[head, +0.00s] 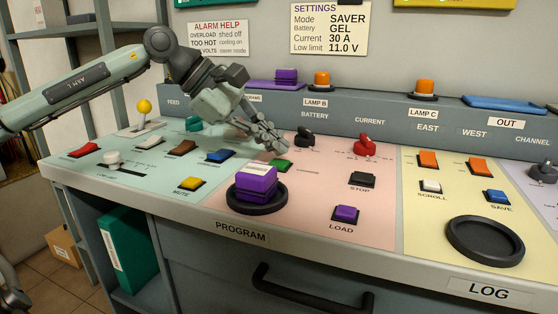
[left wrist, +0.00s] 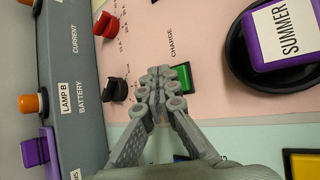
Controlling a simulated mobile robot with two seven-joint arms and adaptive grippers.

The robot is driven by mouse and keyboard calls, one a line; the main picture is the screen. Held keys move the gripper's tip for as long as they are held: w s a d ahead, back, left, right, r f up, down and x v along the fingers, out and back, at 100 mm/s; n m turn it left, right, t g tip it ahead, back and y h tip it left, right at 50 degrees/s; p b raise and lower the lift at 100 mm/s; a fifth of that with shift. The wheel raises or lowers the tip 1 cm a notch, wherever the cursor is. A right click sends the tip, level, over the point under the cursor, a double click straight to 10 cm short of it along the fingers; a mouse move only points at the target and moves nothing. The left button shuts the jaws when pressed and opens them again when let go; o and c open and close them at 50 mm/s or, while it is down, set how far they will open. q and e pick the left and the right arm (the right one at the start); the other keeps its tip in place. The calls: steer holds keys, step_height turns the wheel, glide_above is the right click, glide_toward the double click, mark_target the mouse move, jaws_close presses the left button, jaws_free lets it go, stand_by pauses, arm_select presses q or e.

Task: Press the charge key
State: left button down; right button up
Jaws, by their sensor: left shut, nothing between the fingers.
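The charge key is a green push key (head: 281,166) in a black frame on the pink section of the desk. In the left wrist view the green key (left wrist: 181,77) has the word CHARGE printed close by. My left gripper (head: 274,145) is shut and empty, its fingertips low over the pink panel just behind the green key. In the left wrist view the shut fingertips (left wrist: 163,86) overlap the key's left edge and hide part of it. I cannot tell whether they touch it. My right gripper is not in view.
Near the green key are a purple block (head: 256,183) on a round black dish, black (head: 304,137) and red (head: 364,145) knobs, a STOP key (head: 362,179) and a purple LOAD key (head: 346,213). A grey ledge (head: 345,108) with lamps runs behind. Bare pink panel lies right of the green key.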

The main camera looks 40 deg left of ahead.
mark_target(275, 162)
arm_select(q)
steer(key=shift+r+p, duration=2.4)
steer(key=shift+r, duration=0.15)
steer(key=shift+f, duration=0.1)
